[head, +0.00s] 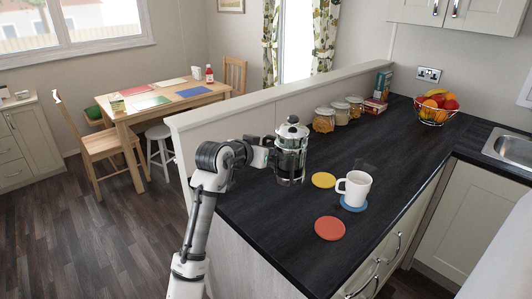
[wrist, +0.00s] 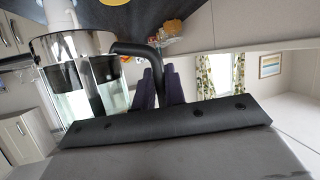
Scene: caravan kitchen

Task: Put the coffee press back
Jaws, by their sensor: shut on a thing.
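The coffee press (head: 291,152) is glass and metal with a dark lid knob and stands upright over the near left part of the dark counter (head: 265,215). I cannot tell whether its base touches the counter. My gripper (head: 270,152) comes from the left and is shut on the press's handle. In the wrist view the press (wrist: 75,75) fills the upper left, and its black handle (wrist: 140,49) runs between the dark fingers of my gripper (wrist: 160,88). A yellow coaster (head: 323,180) and a red-orange coaster (head: 329,229) lie bare on the counter.
A white mug (head: 356,186) stands on a blue coaster (head: 352,206), right of the yellow one. Several jars (head: 340,115), boxes (head: 379,92) and a fruit bowl (head: 436,107) stand farther back. A low ledge (head: 270,92) borders the counter's far left side.

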